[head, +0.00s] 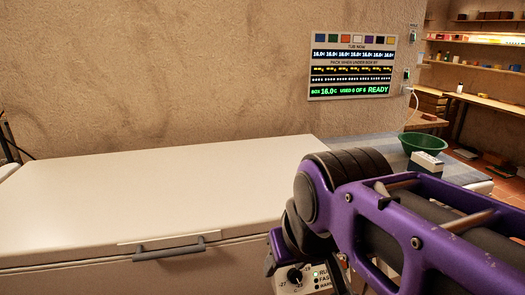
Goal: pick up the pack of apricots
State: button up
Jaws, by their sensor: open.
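I see no pack of apricots in the head view. A large white chest freezer (150,195) fills the left and middle, with its lid shut. A grey handle (170,245) sits on its front edge. The inside of the freezer is hidden. My purple and black arm covers the lower right and hides part of the freezer's right end. My gripper does not show in this view.
A wall panel (352,67) has coloured squares and a green "READY" line. A control panel with a dial (294,276) shows below my arm. A green bowl (422,145) and a small white box (427,161) stand on a grey surface behind my arm. Shelves (475,60) line the far right.

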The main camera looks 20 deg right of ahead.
aim_at(420, 162)
jog(key=z, duration=1.65)
jog(key=i+l, duration=0.45)
jog(key=i, duration=0.15)
jog(key=i+l, duration=0.45)
jog(key=i, duration=0.15)
